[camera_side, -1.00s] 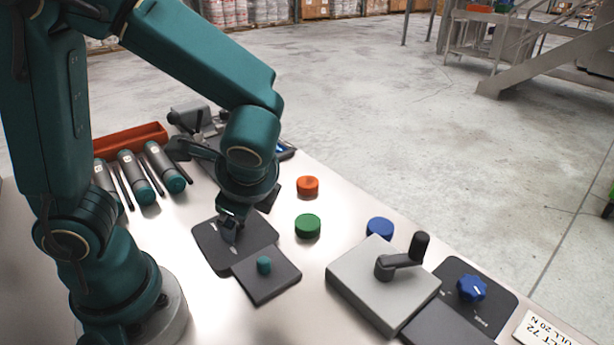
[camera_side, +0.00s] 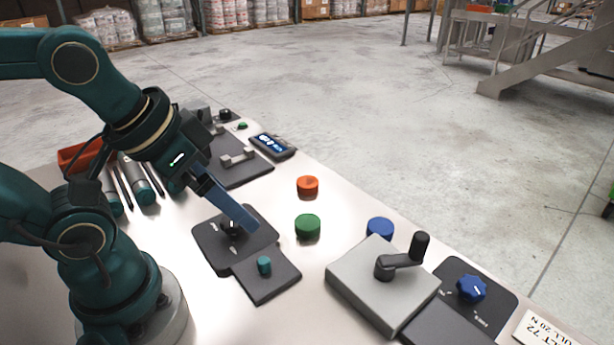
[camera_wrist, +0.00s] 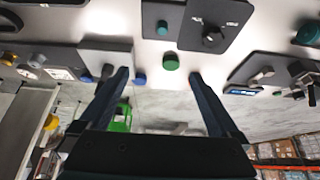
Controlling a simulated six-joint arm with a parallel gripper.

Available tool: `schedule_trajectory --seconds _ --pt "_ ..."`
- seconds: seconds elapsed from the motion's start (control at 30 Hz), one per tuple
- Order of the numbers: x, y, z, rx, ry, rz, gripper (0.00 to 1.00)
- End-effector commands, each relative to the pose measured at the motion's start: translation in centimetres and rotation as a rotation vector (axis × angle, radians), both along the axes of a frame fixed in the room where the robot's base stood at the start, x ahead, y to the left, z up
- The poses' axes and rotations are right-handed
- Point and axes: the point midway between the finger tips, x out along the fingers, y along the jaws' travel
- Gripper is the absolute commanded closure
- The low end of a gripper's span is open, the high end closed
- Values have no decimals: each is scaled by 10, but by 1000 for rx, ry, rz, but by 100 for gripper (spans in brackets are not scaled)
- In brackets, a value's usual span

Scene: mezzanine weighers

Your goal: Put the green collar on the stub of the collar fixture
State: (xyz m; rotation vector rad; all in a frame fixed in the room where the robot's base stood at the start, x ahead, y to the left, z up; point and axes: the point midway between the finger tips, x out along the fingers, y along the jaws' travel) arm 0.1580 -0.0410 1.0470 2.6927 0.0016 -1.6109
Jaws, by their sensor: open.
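The green collar (camera_side: 307,226) lies on the table right of my gripper; it also shows in the wrist view (camera_wrist: 171,63), framed between the fingers but apart from them. The collar fixture is a dark plate (camera_side: 278,284) with a short teal stub (camera_side: 264,265) standing bare on it; the stub also shows in the wrist view (camera_wrist: 162,27). My gripper (camera_side: 252,224) is open and empty, slanting down to the right over the dark switch plate behind the fixture. Its two fingers reach forward in the wrist view (camera_wrist: 158,75).
An orange collar (camera_side: 308,186) and a blue collar (camera_side: 379,228) lie near the green one. A grey box with a black crank (camera_side: 384,285) stands at the right, beside a blue knob (camera_side: 472,288). A display (camera_side: 273,146) sits at the back edge. Table around the green collar is clear.

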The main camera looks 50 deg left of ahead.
Motion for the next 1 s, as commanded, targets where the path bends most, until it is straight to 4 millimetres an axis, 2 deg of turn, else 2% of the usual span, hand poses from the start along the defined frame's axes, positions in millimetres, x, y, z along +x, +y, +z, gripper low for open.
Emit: schedule_trajectory --seconds 0.27,0.37,0.57,0.8,1.0 --pt "-3 5 -1 44 14 -33 2" --pt "-2 20 1 145 29 -78 2" --pt "6 52 -5 415 195 -269 2" --pt "34 77 -15 743 419 -567 2" --pt "69 80 -28 1023 578 -832 2"
